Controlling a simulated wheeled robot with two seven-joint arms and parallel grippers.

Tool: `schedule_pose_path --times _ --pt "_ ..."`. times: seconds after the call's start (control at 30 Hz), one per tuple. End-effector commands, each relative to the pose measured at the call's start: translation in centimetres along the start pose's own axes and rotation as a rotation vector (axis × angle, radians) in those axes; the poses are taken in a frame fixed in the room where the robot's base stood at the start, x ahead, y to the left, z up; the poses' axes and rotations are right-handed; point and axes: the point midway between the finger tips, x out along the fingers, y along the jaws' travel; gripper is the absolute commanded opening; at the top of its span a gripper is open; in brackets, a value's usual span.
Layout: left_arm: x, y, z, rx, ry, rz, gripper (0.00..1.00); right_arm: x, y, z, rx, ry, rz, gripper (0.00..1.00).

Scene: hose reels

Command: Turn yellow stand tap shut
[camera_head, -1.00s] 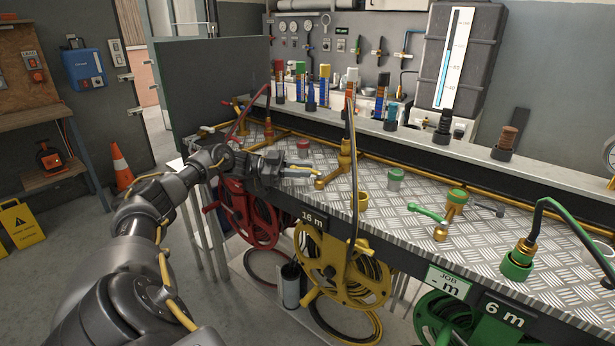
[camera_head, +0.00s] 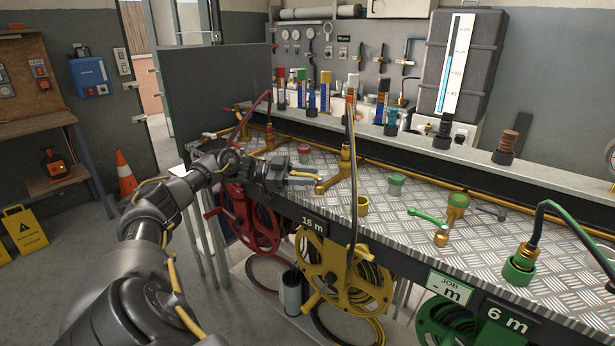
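The yellow stand tap (camera_head: 346,166) stands upright on the checkered metal bench top. Its brass lever (camera_head: 327,185) points left and toward the bench's front edge. My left gripper (camera_head: 316,178) reaches over the bench from the left, with its fingers pointing right. The fingertips are close to the lever's free end; I cannot tell whether they touch it. The fingers are small and seen from the side, so their opening is unclear. My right gripper is out of view.
A yellow hose reel (camera_head: 343,272) hangs below the 16 m label, with a red reel (camera_head: 247,217) to its left. Bottles line the back ledge.

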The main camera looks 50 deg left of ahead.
Motion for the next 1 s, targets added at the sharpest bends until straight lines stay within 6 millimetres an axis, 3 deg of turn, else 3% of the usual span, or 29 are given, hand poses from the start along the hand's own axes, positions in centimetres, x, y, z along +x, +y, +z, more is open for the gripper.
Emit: schedule_pose_path --times 0.17,0.4,0.6,0.8,1.0 --pt "-1.2 -0.1 0.1 0.001 -0.003 -0.002 0.35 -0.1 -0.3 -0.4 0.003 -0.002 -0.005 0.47" --pt "-5.7 -0.2 0.2 0.001 -0.003 0.001 0.35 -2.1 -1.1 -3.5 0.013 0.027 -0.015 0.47" --pt "-8.9 -0.2 0.1 0.001 -0.001 0.002 0.35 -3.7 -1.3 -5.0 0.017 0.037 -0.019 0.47" --pt "-10.2 -0.2 0.1 0.001 0.001 0.005 0.35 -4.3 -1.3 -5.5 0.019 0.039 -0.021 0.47" --pt "-10.3 -0.2 0.0 0.0 0.001 0.005 0.35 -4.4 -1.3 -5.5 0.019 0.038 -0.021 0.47"
